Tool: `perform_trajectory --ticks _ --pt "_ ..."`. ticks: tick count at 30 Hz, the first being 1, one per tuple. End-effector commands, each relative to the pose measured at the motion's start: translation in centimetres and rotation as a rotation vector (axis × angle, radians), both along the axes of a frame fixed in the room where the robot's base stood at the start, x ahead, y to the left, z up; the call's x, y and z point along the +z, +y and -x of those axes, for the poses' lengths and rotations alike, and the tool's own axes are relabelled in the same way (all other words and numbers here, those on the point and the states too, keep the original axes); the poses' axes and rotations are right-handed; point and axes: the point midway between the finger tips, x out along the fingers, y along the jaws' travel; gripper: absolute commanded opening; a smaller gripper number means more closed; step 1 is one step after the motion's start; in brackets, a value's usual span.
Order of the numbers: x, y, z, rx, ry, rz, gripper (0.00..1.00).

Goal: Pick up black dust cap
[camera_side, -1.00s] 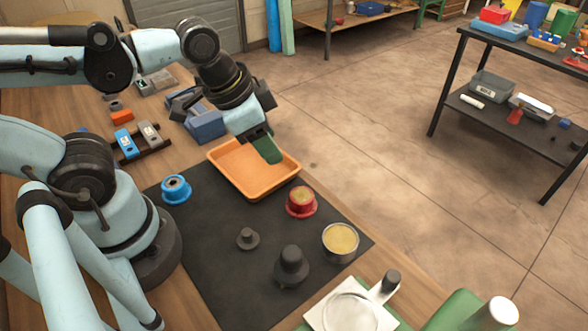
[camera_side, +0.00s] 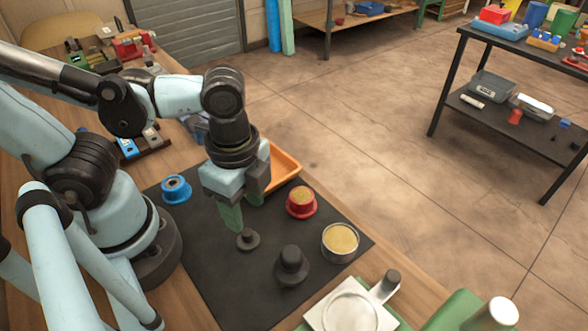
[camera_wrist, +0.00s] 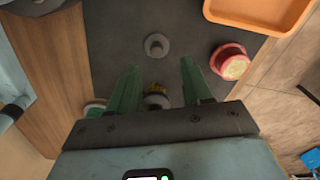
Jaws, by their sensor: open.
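A small black cap (camera_side: 248,239) with a round flange and a raised knob lies on the dark mat (camera_side: 205,245). A larger black knobbed piece (camera_side: 291,266) stands on the mat to its lower right. I cannot tell for certain which one is the dust cap. My gripper (camera_side: 248,208) points down over the mat, open and empty, just above and beside the small cap. In the wrist view my gripper (camera_wrist: 158,66) has its two green fingers spread, and the small cap (camera_wrist: 157,45) shows just past the tips, between them. A partly hidden round item sits lower between the fingers.
A red flanged cup (camera_side: 301,202), a tin with tan contents (camera_side: 340,242) and a blue flanged cup (camera_side: 173,190) stand on the mat. The orange tray (camera_side: 284,164) is behind my gripper, partly hidden.

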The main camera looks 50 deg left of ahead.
Motion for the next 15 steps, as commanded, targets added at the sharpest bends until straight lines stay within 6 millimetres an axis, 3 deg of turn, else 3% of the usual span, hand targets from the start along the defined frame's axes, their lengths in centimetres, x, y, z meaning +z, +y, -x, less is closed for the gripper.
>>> perform_trajectory --ticks 15 --pt "-2.4 0.0 0.2 0.001 0.0 0.0 0.49"
